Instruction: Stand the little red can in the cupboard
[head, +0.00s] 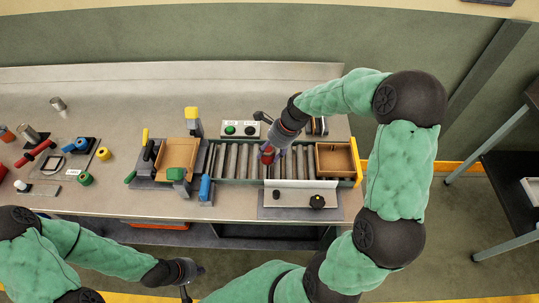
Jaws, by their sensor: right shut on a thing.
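The little red can (267,156) is small in the head view, over the right part of the roller track. My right gripper (273,151) reaches down to it from the upper right and is shut on it, hiding part of it. Whether the can touches the rollers I cannot tell. My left gripper (192,279) is low in the picture, in front of the bench and away from the can; its fingers are too small and dark to read. I cannot make out a cupboard for certain.
The roller track (232,160) runs between a wooden tray (178,156) and an open wooden box (335,160). A button box (240,129) stands behind it, a panel with a black knob (317,201) in front. Several tools and cylinders crowd the bench's left. The bench's back left is mostly clear.

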